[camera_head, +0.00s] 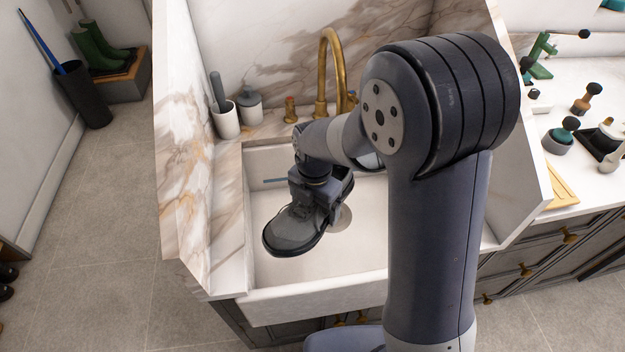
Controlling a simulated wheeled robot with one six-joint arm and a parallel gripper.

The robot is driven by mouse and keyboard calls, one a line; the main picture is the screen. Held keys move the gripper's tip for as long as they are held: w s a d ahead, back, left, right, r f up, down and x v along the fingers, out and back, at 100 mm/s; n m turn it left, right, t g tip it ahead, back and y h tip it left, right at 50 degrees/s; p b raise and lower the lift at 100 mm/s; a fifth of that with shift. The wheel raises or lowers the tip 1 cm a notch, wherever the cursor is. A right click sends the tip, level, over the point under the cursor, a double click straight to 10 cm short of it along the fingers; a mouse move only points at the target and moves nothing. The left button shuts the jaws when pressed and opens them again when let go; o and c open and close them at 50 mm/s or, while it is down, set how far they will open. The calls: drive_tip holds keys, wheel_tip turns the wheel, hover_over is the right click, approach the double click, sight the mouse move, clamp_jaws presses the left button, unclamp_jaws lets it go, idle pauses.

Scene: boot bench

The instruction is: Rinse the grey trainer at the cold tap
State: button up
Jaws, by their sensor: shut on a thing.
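The grey trainer (293,230) is over the white sink basin (270,277), its dark sole edge toward the lower left. My gripper (316,196) is above the trainer and shut on its upper part; the fingertips are mostly hidden. I cannot tell if the trainer touches the basin floor. A brass tap (330,62) with a curved neck stands behind the basin; its outlet is hidden behind my arm. A small brass handle with a reddish top (290,108) stands left of it; its cold marking cannot be read. No running water shows.
Marble walls flank the sink. The right counter holds brushes and a wooden board (562,187). My arm hides the basin's right side.

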sight(311, 217)
drive_tip(key=shift+s+a+r+p, duration=0.2)
drive_tip(key=shift+s+r+p, duration=0.55)
drive_tip(key=shift+s+r, duration=0.45)
drive_tip(key=shift+s+a+r+p, duration=0.1)
drive_tip(key=shift+s+r+p, duration=0.25)
drive_tip(key=shift+s, duration=0.3)
drive_tip(key=shift+s+r+p, duration=0.25)
drive_tip(key=shift+s+r, duration=0.2)
drive_tip(key=shift+s, duration=0.2)
